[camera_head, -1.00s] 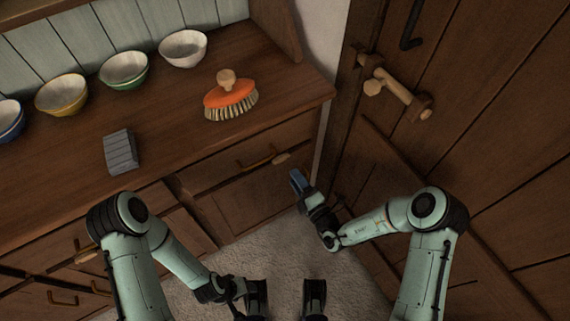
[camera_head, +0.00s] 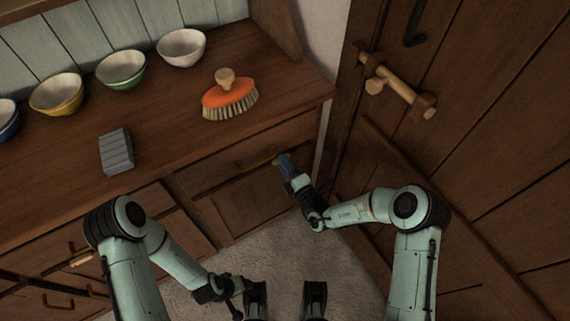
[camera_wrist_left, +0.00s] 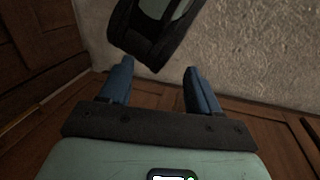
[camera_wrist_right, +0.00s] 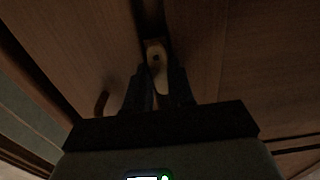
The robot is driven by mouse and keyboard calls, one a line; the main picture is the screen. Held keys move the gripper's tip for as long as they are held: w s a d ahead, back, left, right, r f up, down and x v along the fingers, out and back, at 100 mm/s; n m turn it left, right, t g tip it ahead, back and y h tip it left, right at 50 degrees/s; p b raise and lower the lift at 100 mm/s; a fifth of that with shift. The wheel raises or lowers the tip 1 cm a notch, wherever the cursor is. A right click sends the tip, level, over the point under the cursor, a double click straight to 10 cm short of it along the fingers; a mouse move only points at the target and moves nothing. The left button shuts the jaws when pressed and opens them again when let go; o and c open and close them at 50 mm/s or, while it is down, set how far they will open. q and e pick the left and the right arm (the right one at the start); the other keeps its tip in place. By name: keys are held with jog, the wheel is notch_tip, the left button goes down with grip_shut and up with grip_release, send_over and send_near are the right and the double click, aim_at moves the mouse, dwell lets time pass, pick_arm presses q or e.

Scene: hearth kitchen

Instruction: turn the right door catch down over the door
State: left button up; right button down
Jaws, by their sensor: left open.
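The right door catch is a pale wooden turning piece with a dark pivot spot (camera_wrist_right: 158,72) in the right wrist view. It lies between the two fingers of my right gripper (camera_wrist_right: 158,92), its upper end beyond the fingertips. The fingers stand close on either side, but the dark picture hides whether they touch it. In the head view my right gripper (camera_head: 284,162) is at the dresser front, below the countertop edge, and covers most of the catch. My left gripper (camera_wrist_left: 158,85) is open and empty above the floor, away from the catch.
The dresser top (camera_head: 170,165) holds several bowls, an orange brush (camera_head: 230,98) and a grey ridged block (camera_head: 116,152). A plank door with a wooden bolt (camera_head: 400,90) stands at the right. A dark curved pull (camera_wrist_right: 101,103) is left of my right fingers.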

pick_arm(q)
jog(key=shift+s+r, duration=0.1)
jog(key=s+d+r+g+p, duration=0.2)
jog(key=s+r+p, duration=0.3)
jog(key=r+p, duration=0.1)
jog(key=shift+s+r+h+p, duration=0.3)
jog(key=shift+r+p, duration=0.1)
jog(key=shift+p, duration=0.1)
pick_arm(e)
jog(key=shift+w+d+f+n, duration=0.2)
jog(key=shift+d+f+n, duration=0.1)
jog(key=shift+n, duration=2.65)
jog(key=shift+w+d+f+n, duration=0.15)
jog(key=shift+d+f+n, duration=0.2)
jog(key=shift+n, duration=2.65)
jog(key=shift+w+d+f+n, duration=0.2)
jog(key=shift+d+f+n, duration=0.1)
jog(key=shift+n, duration=2.65)
jog(key=c, duration=1)
grip_release()
jog(key=shift+o, duration=0.2)
